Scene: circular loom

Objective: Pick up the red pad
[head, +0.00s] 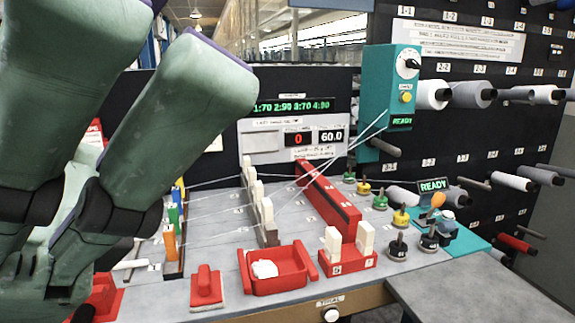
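The red pad (206,287), a small red block with a raised grip on top and a paler base, sits on the grey worktop near its front edge, left of the red tray. It stands clear of the things around it. My arm's green links fill the left side of the head view, and I cannot make out my gripper's fingers there. No gripper is seen touching the pad.
The red tray (277,284) holds a white lump. Coloured pegs (169,242) and stretched threads lie behind the pad. Another red object (107,295) is partly hidden at lower left.

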